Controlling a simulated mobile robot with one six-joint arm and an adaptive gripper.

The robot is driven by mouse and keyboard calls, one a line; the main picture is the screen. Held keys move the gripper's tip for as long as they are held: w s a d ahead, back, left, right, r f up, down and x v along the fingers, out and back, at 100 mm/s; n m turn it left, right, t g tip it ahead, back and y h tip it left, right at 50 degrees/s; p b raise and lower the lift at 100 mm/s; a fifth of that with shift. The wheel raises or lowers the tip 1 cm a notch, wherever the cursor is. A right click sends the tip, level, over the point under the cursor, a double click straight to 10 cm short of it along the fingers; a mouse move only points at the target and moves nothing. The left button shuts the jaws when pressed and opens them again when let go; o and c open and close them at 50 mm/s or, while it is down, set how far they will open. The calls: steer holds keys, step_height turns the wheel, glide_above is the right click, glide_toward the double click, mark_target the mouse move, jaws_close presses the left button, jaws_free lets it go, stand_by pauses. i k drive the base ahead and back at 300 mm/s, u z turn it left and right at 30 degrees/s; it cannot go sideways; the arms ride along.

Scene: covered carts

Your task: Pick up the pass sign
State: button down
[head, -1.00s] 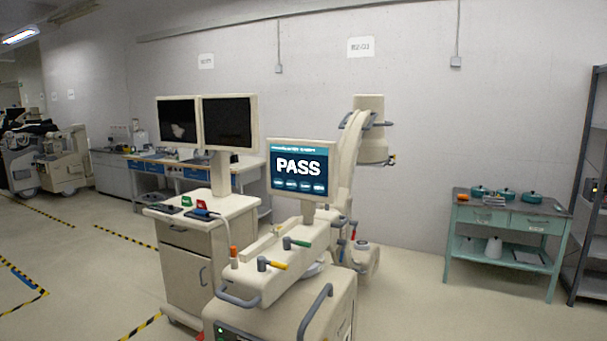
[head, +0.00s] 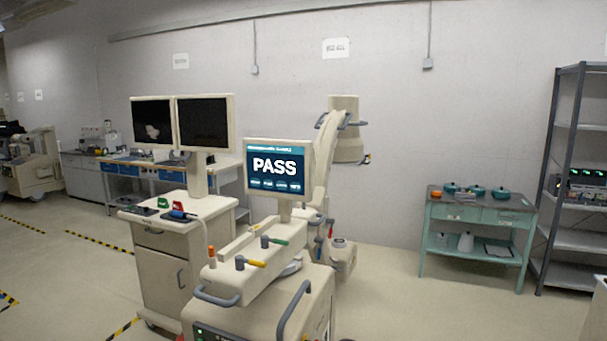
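A screen with the word PASS (head: 276,168) in white on dark blue stands on the cream-coloured machine at the centre of the head view. It is upright in a pale frame on a short post. A small green piece (head: 163,204) and a small red piece (head: 178,205) stand on the cart top to its left, too small to read. I see no separate loose sign with the word PASS. My gripper is not in view.
The machine's base with grey handles (head: 290,305) fills the lower middle. A cream cart with two dark monitors (head: 204,124) stands left of it. A green table with pots (head: 480,212) and a grey shelf (head: 573,240) stand at right. Floor between machine and table is clear.

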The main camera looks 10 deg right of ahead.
mark_target(162, 203)
steer(key=z, duration=0.3)
steer(key=i, duration=1)
steer(key=u, duration=0.3)
